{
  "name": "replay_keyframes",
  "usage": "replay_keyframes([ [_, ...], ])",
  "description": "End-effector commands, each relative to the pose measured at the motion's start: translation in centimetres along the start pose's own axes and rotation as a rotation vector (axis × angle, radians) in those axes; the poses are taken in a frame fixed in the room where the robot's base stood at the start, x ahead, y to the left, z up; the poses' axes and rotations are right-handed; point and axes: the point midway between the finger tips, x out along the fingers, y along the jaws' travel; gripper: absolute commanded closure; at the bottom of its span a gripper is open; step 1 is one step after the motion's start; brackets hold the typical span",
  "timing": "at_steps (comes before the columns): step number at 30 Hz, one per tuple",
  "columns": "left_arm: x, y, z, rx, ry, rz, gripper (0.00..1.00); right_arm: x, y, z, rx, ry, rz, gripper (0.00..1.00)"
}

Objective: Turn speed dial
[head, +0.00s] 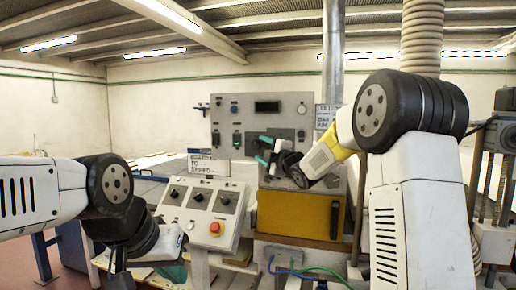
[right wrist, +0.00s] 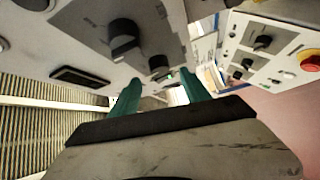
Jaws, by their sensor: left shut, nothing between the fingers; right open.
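An upright grey panel (head: 225,112) carries several dials and a dark display; no label I can read marks the speed dial. A black dial (head: 237,139) sits on its lower left. My right gripper (head: 262,151) is open before the panel, its teal fingers apart and empty. In the right wrist view its fingers (right wrist: 160,92) point at the panel, with a large black knob (right wrist: 124,42) and a smaller knob (right wrist: 158,66) beyond the tips, neither gripped. My left gripper (head: 172,271) is shut and low at the left, partly hidden by its arm.
A sloped console (head: 232,186) with several black knobs and a red button (head: 214,228) stands below the panel, with a text sign (head: 209,166) behind. A yellow box (head: 295,213) stands to its right. Blue and green hoses (head: 310,271) run below.

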Motion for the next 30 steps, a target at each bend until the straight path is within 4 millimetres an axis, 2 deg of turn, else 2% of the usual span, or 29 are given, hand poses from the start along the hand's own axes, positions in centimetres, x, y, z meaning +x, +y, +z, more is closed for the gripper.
replay_keyframes([
  [3, 0.0, 0.0, 0.0, 0.0, 0.0, 0.0, 1.0, 2.0, -0.1, -0.1, 0.001, 0.001, 0.0, 0.45],
  [7, 0.0, 0.0, 0.0, 0.0, 0.0, 0.0, 1.0, 3.4, -0.1, 0.0, 0.003, -0.001, -0.001, 0.45],
  [18, 0.0, 0.0, 0.0, 0.0, 0.0, 0.0, 1.0, 4.2, 0.0, 0.0, 0.004, -0.002, 0.0, 0.45],
  [20, 0.0, 0.0, 0.0, 0.0, 0.0, 0.0, 1.0, 4.1, 0.0, 0.0, 0.004, -0.002, 0.0, 0.55],
  [27, 0.0, 0.0, 0.0, 0.0, 0.0, 0.0, 1.0, 4.1, 0.0, 0.0, 0.004, -0.002, -0.001, 1.0],
  [30, 0.0, 0.0, 0.0, 0.0, 0.0, 0.0, 1.0, 4.1, 0.0, 0.0, 0.005, -0.002, -0.001, 1.0],
])
